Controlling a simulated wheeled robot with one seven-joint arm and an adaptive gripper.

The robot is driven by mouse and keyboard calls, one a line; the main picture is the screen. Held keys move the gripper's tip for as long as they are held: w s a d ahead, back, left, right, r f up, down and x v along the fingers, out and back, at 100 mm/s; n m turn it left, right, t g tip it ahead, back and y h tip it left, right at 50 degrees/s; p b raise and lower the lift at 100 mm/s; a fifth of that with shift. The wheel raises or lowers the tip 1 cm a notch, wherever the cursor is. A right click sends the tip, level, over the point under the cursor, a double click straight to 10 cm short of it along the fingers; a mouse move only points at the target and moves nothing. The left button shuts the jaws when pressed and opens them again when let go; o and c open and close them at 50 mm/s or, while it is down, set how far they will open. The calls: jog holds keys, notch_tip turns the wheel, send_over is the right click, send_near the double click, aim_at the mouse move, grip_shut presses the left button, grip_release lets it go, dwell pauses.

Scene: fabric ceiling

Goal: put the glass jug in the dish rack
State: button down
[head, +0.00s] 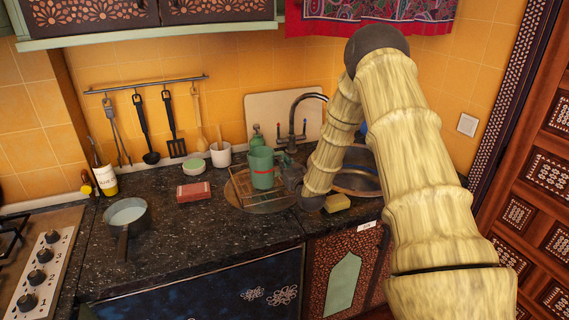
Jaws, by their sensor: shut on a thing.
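The glass jug (262,168) looks green and stands upright in the middle of the head view. My gripper (283,175) is at its right side, shut on it, seemingly near the handle; the fingertips are small and partly hidden. The dish rack (240,189) is a small brown rack over a round metal surface (262,206) on the counter. The jug is over or within the right part of the rack. I cannot tell whether its base touches the rack.
A sink basin (356,183) with a tap (297,120) lies behind my arm. A yellow sponge (337,203), red box (194,191), white cup (221,155), green bottle (257,136) and saucepan (127,214) stand around.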

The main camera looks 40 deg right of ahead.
jog(key=shift+f, duration=0.15)
jog(key=c, duration=1.5)
grip_release()
jog(key=shift+c, duration=0.2)
jog(key=shift+s, duration=0.25)
jog(key=b+v, duration=0.3)
jog(key=v, duration=0.8)
jog(key=shift+s, duration=0.3)
jog(key=shift+a, duration=0.15)
